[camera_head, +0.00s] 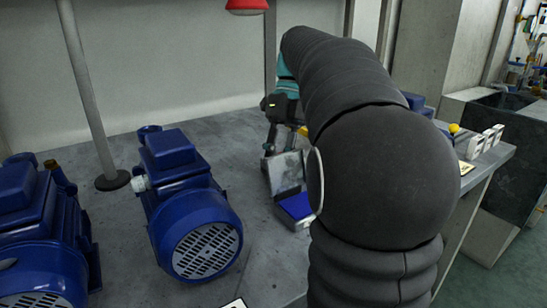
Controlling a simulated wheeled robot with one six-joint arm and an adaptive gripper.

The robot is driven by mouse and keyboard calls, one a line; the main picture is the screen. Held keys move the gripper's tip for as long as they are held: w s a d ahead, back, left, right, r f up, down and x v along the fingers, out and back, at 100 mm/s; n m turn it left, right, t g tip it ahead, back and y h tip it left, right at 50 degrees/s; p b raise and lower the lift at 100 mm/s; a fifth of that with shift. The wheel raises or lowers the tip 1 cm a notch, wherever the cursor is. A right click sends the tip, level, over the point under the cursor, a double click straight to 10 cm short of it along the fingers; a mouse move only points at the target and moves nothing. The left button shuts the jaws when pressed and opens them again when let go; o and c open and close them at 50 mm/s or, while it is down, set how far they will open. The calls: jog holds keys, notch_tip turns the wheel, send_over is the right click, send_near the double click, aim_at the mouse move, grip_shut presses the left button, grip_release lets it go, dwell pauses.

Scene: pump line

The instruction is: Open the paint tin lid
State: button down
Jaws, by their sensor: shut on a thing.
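My gripper (270,145) is small in the view, black, and partly hidden behind my arm. It points down at a grey flat panel (285,172), which looks like the paint tin lid, and appears shut on its upper edge. The panel stands steeply tilted. A blue surface (295,206) with a pale rim lies just below and in front of it, and looks like part of the paint tin. My arm hides the right side of both, so I cannot tell how far the lid is open.
Blue pumps (190,205) stand on the grey bench (125,225) to the left, near a grey post (90,90). Small white items and a yellow knob (454,129) are at the right edge. A red lamp (246,6) hangs above. Bench space between pump and tin is clear.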

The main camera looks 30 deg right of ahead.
jog(key=shift+f, duration=0.1)
jog(key=c, duration=1)
grip_release()
